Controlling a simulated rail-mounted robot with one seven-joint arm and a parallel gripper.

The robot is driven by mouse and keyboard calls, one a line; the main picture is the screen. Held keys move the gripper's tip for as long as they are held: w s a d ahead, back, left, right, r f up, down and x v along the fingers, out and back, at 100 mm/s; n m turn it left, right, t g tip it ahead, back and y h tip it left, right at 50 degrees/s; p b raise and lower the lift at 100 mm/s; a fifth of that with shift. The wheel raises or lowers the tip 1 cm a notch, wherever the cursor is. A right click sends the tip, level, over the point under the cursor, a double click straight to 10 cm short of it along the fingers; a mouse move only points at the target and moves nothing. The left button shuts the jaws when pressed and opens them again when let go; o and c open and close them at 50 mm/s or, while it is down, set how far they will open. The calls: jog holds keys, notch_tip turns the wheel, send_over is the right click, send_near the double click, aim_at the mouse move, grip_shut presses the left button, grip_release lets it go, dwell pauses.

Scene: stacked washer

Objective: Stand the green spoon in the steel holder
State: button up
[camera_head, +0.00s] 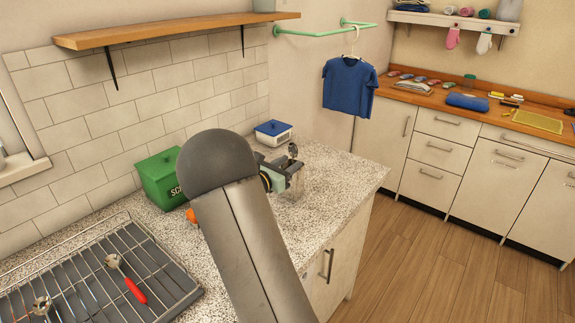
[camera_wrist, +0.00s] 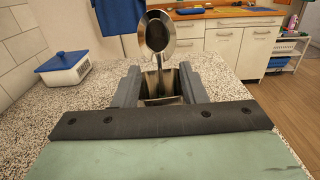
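A spoon (camera_wrist: 157,34) with a shiny metal bowl stands bowl-up in the steel holder (camera_wrist: 162,100) in the wrist view. Its thin handle goes down into the holder's opening. The handle looks dark, and I cannot make out any green on it. The spoon also shows at the counter's far end in the head view (camera_head: 293,150). My gripper (camera_wrist: 160,82) is open, with its two grey fingers apart on either side of the handle and none touching it visibly. In the head view my arm hides part of the gripper, and the holder (camera_head: 292,189) is partly visible.
A wire rack (camera_head: 180,270) at the front left bears a red-handled spoon (camera_head: 128,278) and another spoon (camera_head: 42,306). A green box (camera_head: 160,178) and a white box with a blue lid (camera_head: 273,133) stand along the wall. The counter's right edge is close to the holder.

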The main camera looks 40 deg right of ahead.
jog(key=b+v, duration=0.2)
jog(key=v, duration=1.5)
jog(key=shift+a, duration=0.2)
jog(key=s+f+m+g+y, duration=0.1)
jog(key=s+m+g+y, duration=0.1)
jog(key=s, duration=0.3)
jog(key=s+a+f+m+g+y, duration=0.1)
jog(key=s+f+m+y, duration=0.1)
jog(key=s+m, duration=0.2)
jog(key=s+f+m+g+y, duration=0.1)
jog(key=s+m+g+y, duration=0.1)
jog(key=s, duration=0.4)
jog(key=shift+s+a+f+m+g+y, duration=0.1)
jog(key=shift+a+f+m+g+y, duration=0.15)
jog(key=shift+m+y, duration=0.35)
jog(key=s+a+f+m+y, duration=0.1)
jog(key=s+a+m+y, duration=0.4)
jog(key=a, duration=0.2)
jog(key=s+a+f+m+t+y, duration=0.1)
jog(key=s+a+m+y, duration=0.4)
jog(key=a, duration=0.3)
jog(key=shift+s+a+f+m, duration=0.2)
jog(key=shift+s+f+m, duration=0.15)
jog(key=shift+s+m, duration=0.25)
jog(key=shift+t, duration=0.25)
